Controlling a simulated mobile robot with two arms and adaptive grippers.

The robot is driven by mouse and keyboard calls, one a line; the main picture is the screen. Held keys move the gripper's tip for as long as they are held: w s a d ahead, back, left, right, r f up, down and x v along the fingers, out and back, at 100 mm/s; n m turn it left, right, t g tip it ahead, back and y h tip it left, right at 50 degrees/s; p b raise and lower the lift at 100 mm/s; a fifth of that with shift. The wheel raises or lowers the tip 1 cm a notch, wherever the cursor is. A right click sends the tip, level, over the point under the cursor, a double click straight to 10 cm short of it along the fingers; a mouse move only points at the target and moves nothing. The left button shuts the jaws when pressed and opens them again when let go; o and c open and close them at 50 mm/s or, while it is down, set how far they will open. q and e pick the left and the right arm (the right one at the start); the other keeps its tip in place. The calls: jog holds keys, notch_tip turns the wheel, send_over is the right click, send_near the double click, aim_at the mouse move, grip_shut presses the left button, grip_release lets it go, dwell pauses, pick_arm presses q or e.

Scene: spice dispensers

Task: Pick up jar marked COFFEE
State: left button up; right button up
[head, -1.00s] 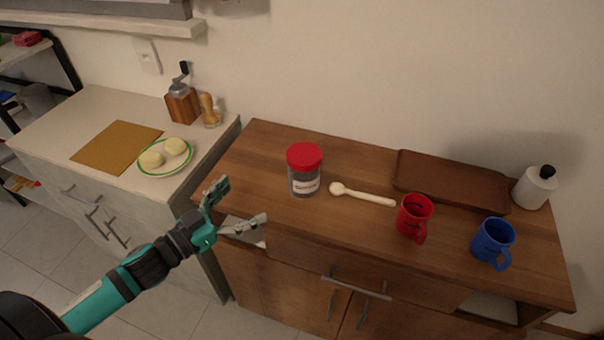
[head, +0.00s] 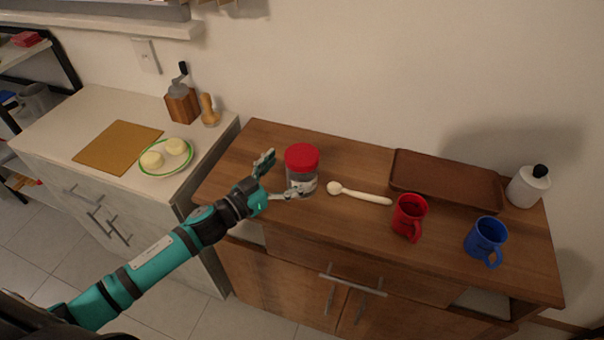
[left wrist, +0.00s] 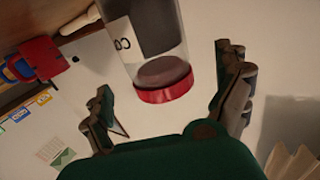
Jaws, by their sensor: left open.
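The jar (head: 302,171) is clear with a red lid and stands upright on the wooden cabinet top. In the left wrist view the jar (left wrist: 152,50) shows dark contents and a white label with only the letters "CO" readable. My left gripper (head: 279,176) is open at the jar's left side, with one finger behind it on the left and the other across its lower front. In the left wrist view the open fingers (left wrist: 170,95) lie on either side of the jar's lid end, apart from it. My right gripper is not in view.
A white spoon (head: 359,194), a red mug (head: 409,217) and a blue mug (head: 485,240) are right of the jar. A brown tray (head: 445,182) and a white bottle (head: 528,187) stand behind. The left counter holds a plate with two pale round items (head: 165,153).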

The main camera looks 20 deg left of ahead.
pick_arm(q)
jog(key=x, duration=0.3)
jog(key=p+x, duration=0.1)
jog(key=x, duration=0.1)
jog(key=shift+f, duration=0.35)
jog(key=shift+s, duration=0.15)
jog(key=shift+c, duration=0.9)
jog(key=c, duration=1.4)
jog(key=shift+c, duration=0.6)
jog(key=shift+r, duration=0.1)
